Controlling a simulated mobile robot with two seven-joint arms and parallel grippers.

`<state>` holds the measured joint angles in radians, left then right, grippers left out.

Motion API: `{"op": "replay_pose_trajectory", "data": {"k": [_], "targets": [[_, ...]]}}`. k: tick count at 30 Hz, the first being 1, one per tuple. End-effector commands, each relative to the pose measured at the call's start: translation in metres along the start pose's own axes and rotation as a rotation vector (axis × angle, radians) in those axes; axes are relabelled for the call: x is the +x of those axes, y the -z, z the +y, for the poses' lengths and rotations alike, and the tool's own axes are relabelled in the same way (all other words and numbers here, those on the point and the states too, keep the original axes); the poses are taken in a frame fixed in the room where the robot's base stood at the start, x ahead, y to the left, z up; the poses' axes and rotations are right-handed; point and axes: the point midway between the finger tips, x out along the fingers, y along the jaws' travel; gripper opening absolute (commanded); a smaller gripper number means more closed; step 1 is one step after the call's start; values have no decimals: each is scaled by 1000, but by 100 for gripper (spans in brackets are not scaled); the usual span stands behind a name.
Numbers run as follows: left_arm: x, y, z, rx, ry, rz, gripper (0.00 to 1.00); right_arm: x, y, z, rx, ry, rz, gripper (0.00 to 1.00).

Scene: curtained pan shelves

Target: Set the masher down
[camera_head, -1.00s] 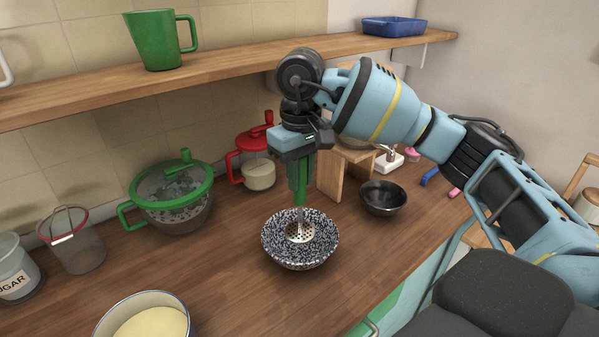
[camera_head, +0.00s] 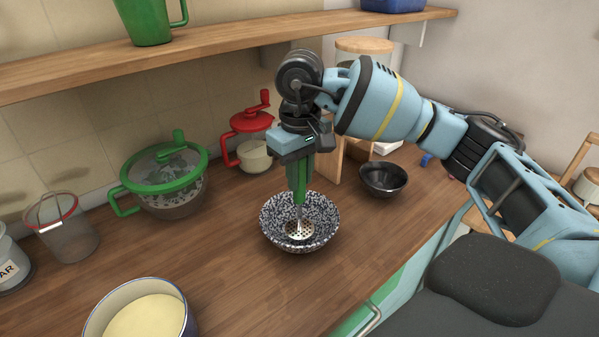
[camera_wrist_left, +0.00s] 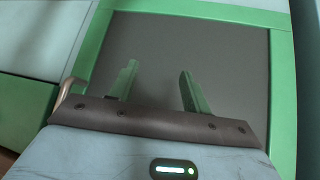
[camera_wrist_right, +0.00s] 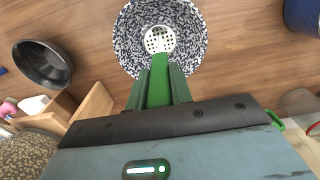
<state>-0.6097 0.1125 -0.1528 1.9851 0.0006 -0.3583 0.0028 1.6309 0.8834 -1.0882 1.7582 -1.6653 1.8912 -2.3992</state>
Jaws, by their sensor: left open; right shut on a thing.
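The masher has a green handle and a round perforated metal head (camera_head: 299,229). Its head is inside the speckled black-and-white bowl (camera_head: 327,222) on the wooden counter. My right gripper (camera_head: 299,190) is shut on the masher's green handle, above the bowl, with the masher close to upright. In the right wrist view the handle (camera_wrist_right: 159,82) lies between the fingers and the head (camera_wrist_right: 160,39) shows over the bowl (camera_wrist_right: 194,62). I cannot tell whether the head touches the bowl's bottom. My left gripper (camera_wrist_left: 158,88) is open and empty, facing a green-framed grey panel (camera_wrist_left: 230,50).
A small black bowl (camera_head: 383,179) and a wooden stand stand right of the speckled bowl. A green-lidded spinner (camera_head: 165,178), a red-lidded jar (camera_head: 251,140) and a mesh basket (camera_head: 66,230) stand behind and left. A cream-filled bowl (camera_head: 145,318) is at front left. Counter between is clear.

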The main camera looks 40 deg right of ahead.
Motion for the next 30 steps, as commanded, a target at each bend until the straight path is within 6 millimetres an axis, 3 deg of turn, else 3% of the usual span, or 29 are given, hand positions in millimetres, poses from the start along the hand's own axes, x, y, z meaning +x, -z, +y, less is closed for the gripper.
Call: {"op": "replay_pose_trajectory", "data": {"k": [12,30], "targets": [[3,-11,1,-2,-3,-19,48,14,0,0,0,1,0,0],[3,-11,1,-2,-3,-18,48,16,0,0,0,1,1,0]]}}
